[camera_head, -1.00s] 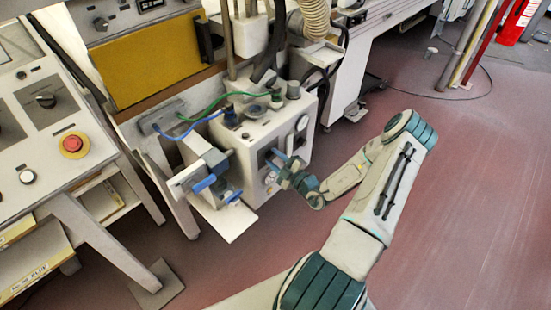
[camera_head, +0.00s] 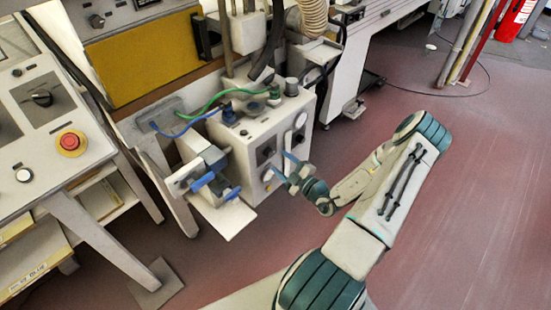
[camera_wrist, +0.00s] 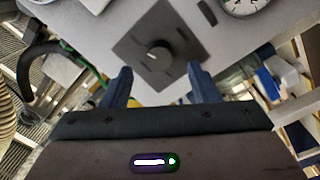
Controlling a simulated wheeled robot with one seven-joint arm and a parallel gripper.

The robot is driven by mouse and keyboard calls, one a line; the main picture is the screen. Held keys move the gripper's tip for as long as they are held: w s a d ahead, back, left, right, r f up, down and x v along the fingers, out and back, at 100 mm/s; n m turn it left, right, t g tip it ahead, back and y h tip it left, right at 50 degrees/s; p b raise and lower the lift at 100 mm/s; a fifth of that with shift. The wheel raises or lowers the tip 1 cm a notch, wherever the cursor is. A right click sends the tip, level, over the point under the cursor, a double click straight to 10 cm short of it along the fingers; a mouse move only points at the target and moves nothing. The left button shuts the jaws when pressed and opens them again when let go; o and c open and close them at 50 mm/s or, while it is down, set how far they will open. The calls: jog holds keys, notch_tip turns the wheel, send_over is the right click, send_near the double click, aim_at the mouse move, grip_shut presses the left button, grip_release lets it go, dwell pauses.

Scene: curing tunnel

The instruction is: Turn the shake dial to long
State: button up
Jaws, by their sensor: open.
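A white machine box (camera_head: 240,132) stands left of my gripper in the head view, with dark dial plates on its front panel. My gripper (camera_head: 283,164) is just in front of this panel. In the wrist view its two blue fingers (camera_wrist: 159,67) are open and empty, with the knob between and beyond their tips. I see no contact with the knob.
A round gauge (camera_wrist: 242,4) is beside the dial plate in the wrist view. A blue clamp device (camera_head: 208,172) stands left of the box, with green and blue cables above. A control desk with a red button (camera_head: 71,142) is at far left.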

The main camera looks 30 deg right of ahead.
jog(key=v, duration=0.9)
jog(key=shift+s+b, duration=0.2)
jog(key=shift+b, duration=0.15)
jog(key=s+a+r+n+g+y+p, duration=0.1)
jog(key=s+a+r+n+g+y, duration=0.15)
jog(key=a+r+n+g, duration=0.9)
jog(key=s+a+r+n+g+y, duration=0.1)
jog(key=a+r+n+g+y, duration=0.35)
jog(key=n, duration=1.35)
jog(key=s+a+r+n+h, duration=0.1)
jog(key=s+r+n+h, duration=0.2)
jog(key=n, duration=0.6)
jog(key=s+a+r+n+h+p, duration=0.1)
jog(key=r+n+h, duration=0.4)
jog(key=n, duration=0.5)
jog(key=s+a+r+n+t+h, duration=0.1)
jog(key=s+r+n+h, duration=0.3)
jog(key=r+n, duration=0.3)
jog(key=shift+s+a+n, duration=0.2)
jog(key=shift+s+n, duration=0.1)
jog(key=shift+n, duration=0.85)
